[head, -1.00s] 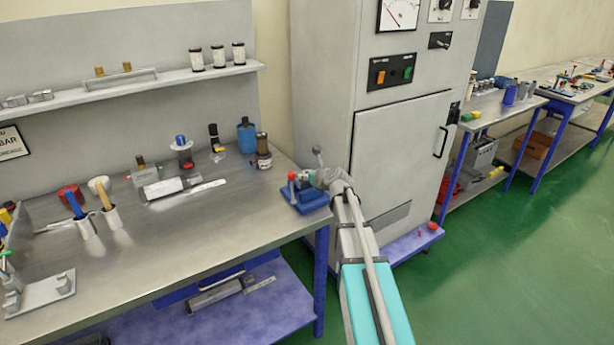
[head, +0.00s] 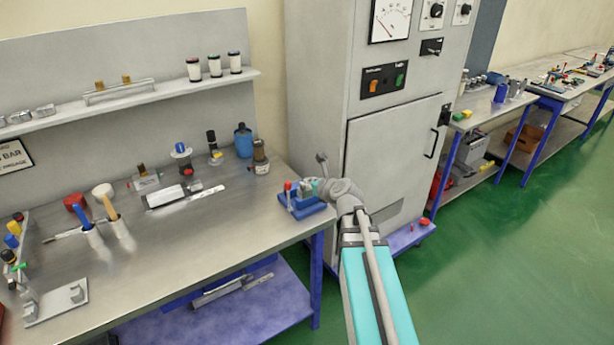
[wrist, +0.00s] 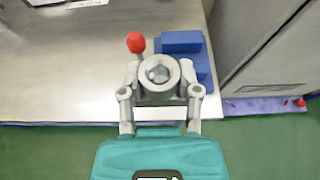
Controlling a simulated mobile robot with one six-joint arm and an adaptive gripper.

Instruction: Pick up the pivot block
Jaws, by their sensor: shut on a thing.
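A grey block with a round bore (wrist: 158,74), which I take to be the pivot block, sits between my fingertips in the wrist view. My gripper (wrist: 159,92) is shut on it from both sides. Beyond it is a blue fixture (wrist: 184,43) on the bench, with a red-knobbed lever (wrist: 136,43) beside it. In the head view my gripper (head: 318,188) is at the blue fixture (head: 306,208) by the bench's right corner. I cannot tell whether the block still touches the fixture.
A grey cabinet (head: 390,150) stands close on the right. Cups with tools (head: 95,236) and bottles (head: 244,140) stand farther left and back. Green floor (head: 470,260) is open at right.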

